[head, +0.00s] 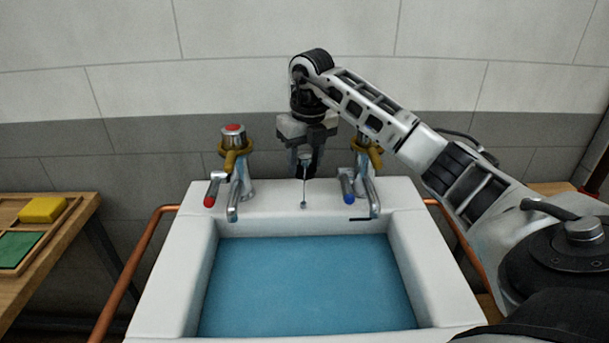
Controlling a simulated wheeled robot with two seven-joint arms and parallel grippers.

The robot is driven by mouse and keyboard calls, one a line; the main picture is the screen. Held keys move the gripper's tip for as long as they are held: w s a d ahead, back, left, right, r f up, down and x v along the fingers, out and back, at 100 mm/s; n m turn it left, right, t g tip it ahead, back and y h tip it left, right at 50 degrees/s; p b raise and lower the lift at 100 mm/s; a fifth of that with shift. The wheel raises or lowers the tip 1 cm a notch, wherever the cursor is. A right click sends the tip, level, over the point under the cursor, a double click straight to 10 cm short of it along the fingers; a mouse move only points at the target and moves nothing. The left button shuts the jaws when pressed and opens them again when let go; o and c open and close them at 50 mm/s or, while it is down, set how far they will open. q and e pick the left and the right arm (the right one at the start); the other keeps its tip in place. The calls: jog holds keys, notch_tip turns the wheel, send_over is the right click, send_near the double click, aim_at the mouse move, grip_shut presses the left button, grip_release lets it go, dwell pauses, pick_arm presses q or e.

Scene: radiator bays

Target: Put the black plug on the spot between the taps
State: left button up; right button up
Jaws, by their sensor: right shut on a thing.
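My right gripper (305,158) reaches in from the right and points down over the sink's back ledge, between the two taps. It is shut on the black plug (305,172), which shows as a small dark shape under the fingers and is partly hidden by them. A thin line with a small ball end (303,205) hangs or lies just below it. I cannot tell whether the plug touches the ledge. The red-marked tap (236,170) stands at left and the blue-marked tap (364,175) at right. My left gripper is out of view.
The white sink (170,270) holds blue water (305,285). A short dark bar (360,218) lies near the blue-marked tap's spout. A wooden table at left holds a yellow block (43,210) and a green pad (17,249). Copper pipes (130,272) flank the sink.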

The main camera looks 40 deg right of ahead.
aim_at(303, 190)
jog(key=f, duration=0.1)
jog(key=w+d+f, duration=0.1)
jog(key=w+f, duration=0.1)
jog(key=shift+d, duration=0.3)
jog(key=shift+f, duration=1.6)
jog(key=shift+f, duration=0.15)
jog(key=o, duration=1)
jog(key=r, duration=0.4)
jog(key=s+r, duration=0.1)
jog(key=r, duration=0.7)
jog(key=shift+s+a+r+p, duration=0.1)
jog(key=shift+s+r+p, duration=0.1)
jog(key=shift+p, duration=0.1)
